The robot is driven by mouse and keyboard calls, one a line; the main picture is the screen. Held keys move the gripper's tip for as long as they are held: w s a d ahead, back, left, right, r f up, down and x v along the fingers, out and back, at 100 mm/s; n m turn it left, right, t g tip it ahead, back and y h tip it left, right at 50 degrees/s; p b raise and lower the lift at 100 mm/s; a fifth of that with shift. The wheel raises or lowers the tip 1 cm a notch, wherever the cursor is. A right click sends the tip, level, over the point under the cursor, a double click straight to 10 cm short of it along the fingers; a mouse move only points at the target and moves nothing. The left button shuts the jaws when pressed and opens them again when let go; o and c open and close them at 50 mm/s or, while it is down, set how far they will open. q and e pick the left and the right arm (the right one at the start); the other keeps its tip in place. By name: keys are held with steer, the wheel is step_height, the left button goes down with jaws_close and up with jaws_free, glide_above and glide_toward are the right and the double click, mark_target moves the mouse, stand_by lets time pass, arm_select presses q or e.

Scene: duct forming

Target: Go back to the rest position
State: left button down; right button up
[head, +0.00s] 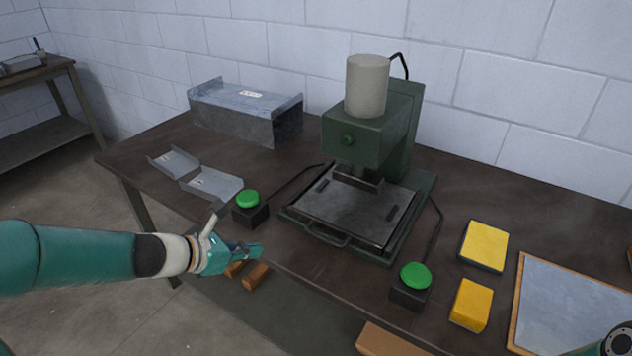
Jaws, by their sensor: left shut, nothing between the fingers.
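My left gripper (250,251) comes in from the left on its teal arm. It is shut and empty, by the table's front edge and in front of the left green button box (250,216). It does not seem to touch the box. My right gripper is not in view; only a bit of teal arm shows at the bottom right corner. A green forming press (365,142) with a grey cylinder on top stands at the middle of the dark table (325,262). Its flat metal plate (350,208) with a front handle is empty.
Bent metal pieces (212,184) lie left of the press, before a grey metal duct (245,112). A right green button box (412,285), yellow blocks (484,245) and a wood-framed metal sheet (570,305) are on the right. Brown blocks (256,276) show below the left gripper.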

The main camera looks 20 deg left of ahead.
arm_select(q)
steer(key=s+d+f+m+g+h+p, duration=0.15)
steer(key=s+d+f+g, duration=0.25)
steer(key=d+f, duration=0.55)
steer(key=s+d+f+m+g+y, duration=0.1)
steer(key=s+d+f+m+g, duration=0.1)
steer(key=s+f+m, duration=0.6)
steer(key=s+d+f+m+g+y, duration=0.2)
steer(key=s+f+m, duration=0.6)
steer(key=m, duration=0.9)
step_height(320, 180, down, 3)
steer(key=shift+d+r+m+g+p, duration=0.1)
steer(key=shift+d+m+g+p, duration=0.3)
steer(key=shift+d, duration=0.2)
steer(key=shift+s+y, duration=0.1)
steer(key=shift+y, duration=0.15)
